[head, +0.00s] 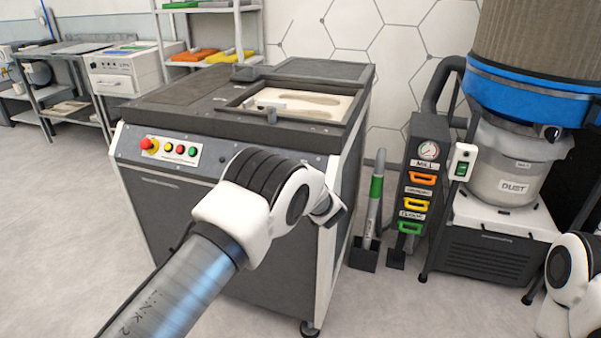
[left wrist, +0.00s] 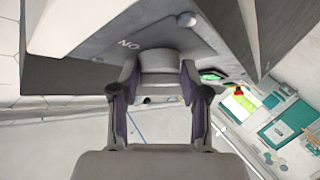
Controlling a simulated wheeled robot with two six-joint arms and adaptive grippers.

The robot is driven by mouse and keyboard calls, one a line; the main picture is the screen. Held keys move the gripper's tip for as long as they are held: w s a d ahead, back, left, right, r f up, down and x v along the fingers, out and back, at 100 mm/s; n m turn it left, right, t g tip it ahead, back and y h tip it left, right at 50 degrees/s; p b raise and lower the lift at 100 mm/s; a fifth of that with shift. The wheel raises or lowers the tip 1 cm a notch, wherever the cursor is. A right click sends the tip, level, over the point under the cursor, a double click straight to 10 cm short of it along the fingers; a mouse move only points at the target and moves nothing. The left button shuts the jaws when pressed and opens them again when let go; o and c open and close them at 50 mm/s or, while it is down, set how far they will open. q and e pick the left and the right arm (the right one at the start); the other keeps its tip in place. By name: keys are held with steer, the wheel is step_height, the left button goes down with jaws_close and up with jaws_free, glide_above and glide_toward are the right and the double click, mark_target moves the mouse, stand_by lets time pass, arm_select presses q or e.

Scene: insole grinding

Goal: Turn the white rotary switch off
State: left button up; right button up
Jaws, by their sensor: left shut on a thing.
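The rotary switch (left wrist: 162,62) shows in the left wrist view as a pale grey round knob on the underside of a grey panel, with upside-down "ON" lettering beside it. My left gripper (left wrist: 158,82) has a finger on each side of the knob and is shut on it. In the head view, my left gripper (head: 332,212) is at the front right corner of the dark grinding machine (head: 190,115), and the switch is hidden there. The knob's exact turn angle cannot be told. My right gripper is out of view; only part of the right arm shows.
A red emergency button (head: 148,144) and small coloured buttons sit on the machine's front. A dark holder with a green-banded tool (head: 375,190), a gauge post (head: 427,150) and a dust collector (head: 515,185) stand to the right. The floor at left is clear.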

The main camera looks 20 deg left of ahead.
arm_select(q)
steer(key=n+g+p, duration=0.1)
steer(key=r+n+g+p, duration=0.1)
steer(key=n, duration=0.1)
steer(key=shift+w+d+y, duration=0.15)
steer(key=shift+w+y, duration=0.05)
steer(key=shift+y, duration=0.1)
steer(key=shift+w+n+g+p, duration=0.1)
steer(key=shift+n+g+p, duration=0.35)
steer(key=shift+n+g, duration=0.85)
steer(key=shift+n, duration=0.6)
steer(key=shift+w+n+g+b, duration=0.15)
steer(key=shift+n+g+b, duration=0.15)
steer(key=shift+n+g, duration=0.7)
steer(key=shift+r, duration=0.15)
